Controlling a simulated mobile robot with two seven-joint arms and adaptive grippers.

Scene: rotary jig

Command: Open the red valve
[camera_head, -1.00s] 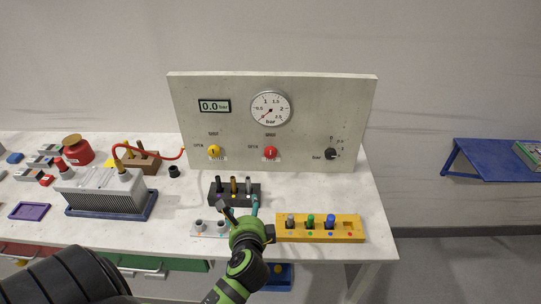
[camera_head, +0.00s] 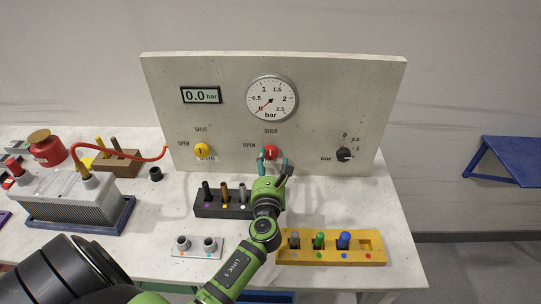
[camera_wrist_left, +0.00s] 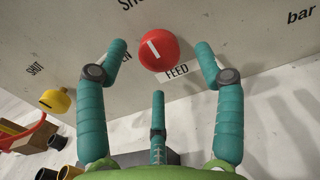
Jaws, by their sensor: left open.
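The red valve (camera_head: 271,152) is a round knob with a white line mark, low on the upright grey panel (camera_head: 220,125), between the words OPEN and SHUT. In the left wrist view the red valve (camera_wrist_left: 158,50) shows above a FEED label. My left gripper (camera_head: 272,162) is at the panel, just in front of the red valve. In the left wrist view its teal fingers (camera_wrist_left: 160,65) are open, one on each side of the valve and one below, with visible gaps. The valve appears untouched. My right gripper is not in view.
A yellow valve (camera_head: 201,150) is to the left and a black knob (camera_head: 344,154) to the right on the panel. A gauge (camera_head: 271,98) and a 0.0 bar display (camera_head: 200,95) sit above. A black rack (camera_head: 222,208) and yellow rack (camera_head: 330,257) stand below.

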